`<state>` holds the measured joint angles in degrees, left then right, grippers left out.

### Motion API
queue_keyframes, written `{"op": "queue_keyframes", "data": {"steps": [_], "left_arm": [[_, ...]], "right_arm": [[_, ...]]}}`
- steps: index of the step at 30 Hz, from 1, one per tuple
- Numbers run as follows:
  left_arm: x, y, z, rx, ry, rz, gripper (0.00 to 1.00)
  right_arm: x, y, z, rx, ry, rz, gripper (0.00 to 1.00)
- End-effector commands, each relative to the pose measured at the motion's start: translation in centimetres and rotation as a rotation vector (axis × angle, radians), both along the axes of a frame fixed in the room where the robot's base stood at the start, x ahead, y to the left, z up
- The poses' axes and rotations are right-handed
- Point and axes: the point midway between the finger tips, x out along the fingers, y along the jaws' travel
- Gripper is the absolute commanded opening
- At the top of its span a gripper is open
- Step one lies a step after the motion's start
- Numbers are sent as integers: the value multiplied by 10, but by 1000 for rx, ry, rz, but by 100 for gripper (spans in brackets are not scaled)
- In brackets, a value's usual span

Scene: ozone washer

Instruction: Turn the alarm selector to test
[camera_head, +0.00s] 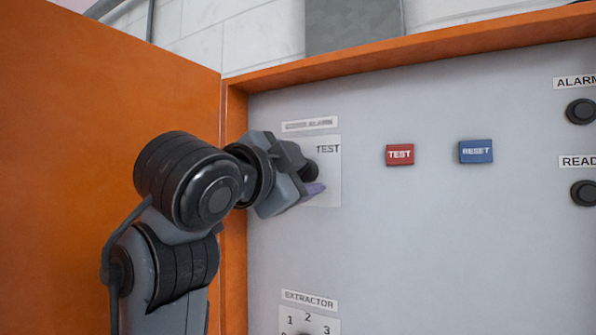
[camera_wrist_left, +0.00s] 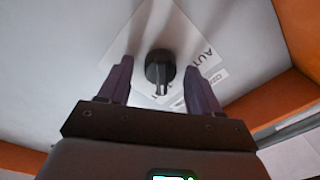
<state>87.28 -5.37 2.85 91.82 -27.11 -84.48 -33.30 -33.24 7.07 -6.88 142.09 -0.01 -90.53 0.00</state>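The alarm selector is a black round knob (camera_wrist_left: 160,68) on a white label plate, seen in the left wrist view between the fingers. In the head view the knob (camera_head: 309,171) shows only in part behind my gripper, on the plate (camera_head: 328,185) marked TEST. My left gripper (camera_wrist_left: 158,82) is open, with one purple finger on each side of the knob and a gap to each. It also shows in the head view (camera_head: 312,188) in front of the plate. Whether the fingertips reach the panel is unclear. My right gripper is not in view.
A red TEST button (camera_head: 400,155) and a blue RESET button (camera_head: 476,151) sit right of the selector. An extractor dial plate (camera_head: 309,320) is below. Black knobs (camera_head: 581,111) are at the far right. An orange cabinet wall (camera_head: 110,90) stands close on the left.

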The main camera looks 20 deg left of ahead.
Motion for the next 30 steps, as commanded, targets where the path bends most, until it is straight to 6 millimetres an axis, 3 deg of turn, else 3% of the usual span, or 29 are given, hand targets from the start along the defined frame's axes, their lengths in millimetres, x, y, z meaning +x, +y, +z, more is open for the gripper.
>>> {"op": "queue_keyframes", "data": {"steps": [13,30], "left_arm": [[-10,0,-1,-3,-1,-3,64],[-95,12,-7,-2,-1,0,64]], "right_arm": [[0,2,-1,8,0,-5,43],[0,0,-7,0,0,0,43]]}}
